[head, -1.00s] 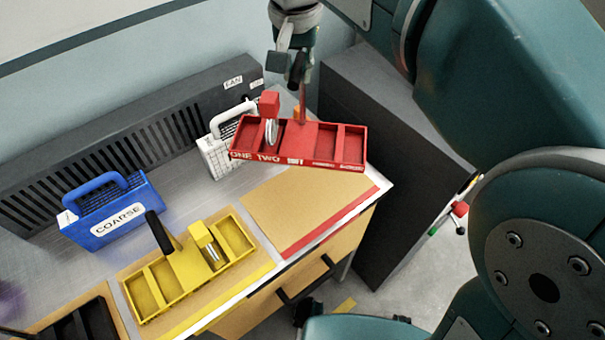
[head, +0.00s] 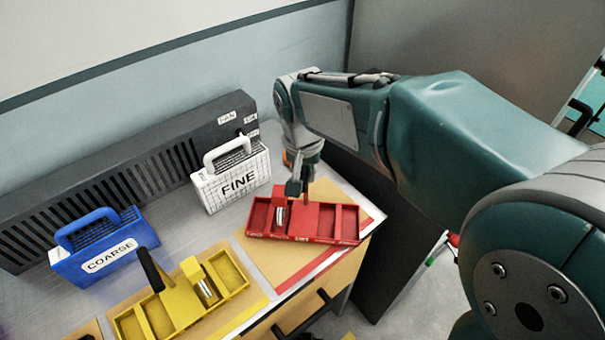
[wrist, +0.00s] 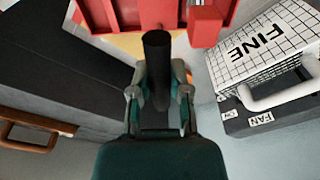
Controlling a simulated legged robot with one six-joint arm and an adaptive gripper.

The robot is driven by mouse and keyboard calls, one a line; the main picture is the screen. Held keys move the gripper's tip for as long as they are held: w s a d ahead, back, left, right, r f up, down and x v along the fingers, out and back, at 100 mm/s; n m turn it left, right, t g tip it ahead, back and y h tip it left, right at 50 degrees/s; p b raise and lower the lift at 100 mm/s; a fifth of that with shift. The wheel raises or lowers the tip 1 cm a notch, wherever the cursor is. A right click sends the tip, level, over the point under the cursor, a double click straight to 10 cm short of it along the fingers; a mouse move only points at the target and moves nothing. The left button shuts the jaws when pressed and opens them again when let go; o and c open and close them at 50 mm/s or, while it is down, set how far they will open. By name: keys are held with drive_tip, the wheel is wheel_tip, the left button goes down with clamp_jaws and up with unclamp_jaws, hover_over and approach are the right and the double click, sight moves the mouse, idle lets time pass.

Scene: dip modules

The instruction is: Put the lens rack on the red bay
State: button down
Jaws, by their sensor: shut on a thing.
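The red lens rack (head: 330,222) has several open compartments and a raised red block with a silver cylinder. My gripper (head: 304,184) is shut on the rack's dark upright handle. The handle (wrist: 157,60) shows between the fingers in the wrist view, with part of the red rack (wrist: 120,12) beyond it. The red bay is a tan board with a red strip (head: 318,262) along its front edge, at the right end of the bench. The rack is over the rear part of this bay. I cannot tell whether it touches the board.
A yellow rack (head: 180,300) stands on the bay to the left. Behind are a blue COARSE case (head: 100,250), a white FINE case (head: 232,180) and a dark slotted unit (head: 110,175). A dark cabinet (head: 400,240) stands at the right.

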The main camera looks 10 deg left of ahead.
drive_tip(key=shift+a+f, duration=0.1)
drive_tip(key=shift+f, duration=0.2)
drive_tip(key=c, duration=0.6)
unclamp_jaws()
drive_tip(key=shift+a, duration=0.1)
drive_tip(key=r, duration=0.4)
drive_tip(key=s+r, duration=0.1)
drive_tip(key=r, duration=0.7)
drive_tip(key=shift+s, duration=0.25)
drive_tip(key=shift+d, duration=0.2)
